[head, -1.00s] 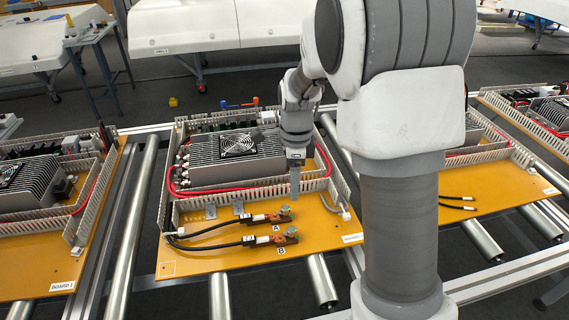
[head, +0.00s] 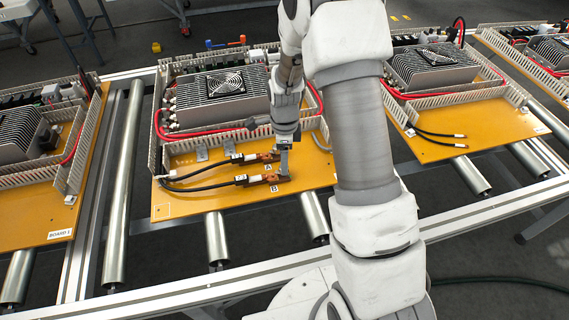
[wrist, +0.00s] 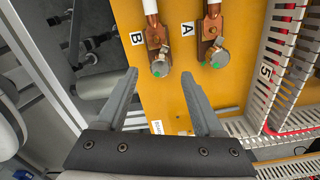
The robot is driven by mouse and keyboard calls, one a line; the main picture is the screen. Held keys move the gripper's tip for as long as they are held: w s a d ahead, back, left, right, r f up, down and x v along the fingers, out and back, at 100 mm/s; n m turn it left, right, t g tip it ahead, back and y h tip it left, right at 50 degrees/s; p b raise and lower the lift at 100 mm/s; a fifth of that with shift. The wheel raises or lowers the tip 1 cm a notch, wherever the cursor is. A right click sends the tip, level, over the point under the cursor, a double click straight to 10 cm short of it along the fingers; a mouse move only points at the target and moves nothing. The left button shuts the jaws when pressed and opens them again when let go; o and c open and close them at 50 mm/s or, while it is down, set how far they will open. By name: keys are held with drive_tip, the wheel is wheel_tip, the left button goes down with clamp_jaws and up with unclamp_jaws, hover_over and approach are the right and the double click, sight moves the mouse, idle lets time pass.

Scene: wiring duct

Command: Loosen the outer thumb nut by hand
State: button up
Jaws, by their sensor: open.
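My gripper (wrist: 160,79) is open. Its fingertips stand to either side below nut B in the picture, with nothing held. I cannot tell their height above the nut. In the head view, my gripper (head: 284,174) is at the right end of lug B (head: 274,179) and partly hides both nuts.
Black cables (head: 205,183) run left from the lugs. A slotted wiring duct (wrist: 283,55) stands right of nut A in the wrist view. A finned grey unit with a fan (head: 222,95) lies behind on the board. Metal rollers (head: 216,238) support the boards.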

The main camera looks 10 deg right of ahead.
drive_tip(key=shift+f, duration=1.2)
clamp_jaws()
drive_tip(key=c, duration=0.7)
unclamp_jaws()
clamp_jaws()
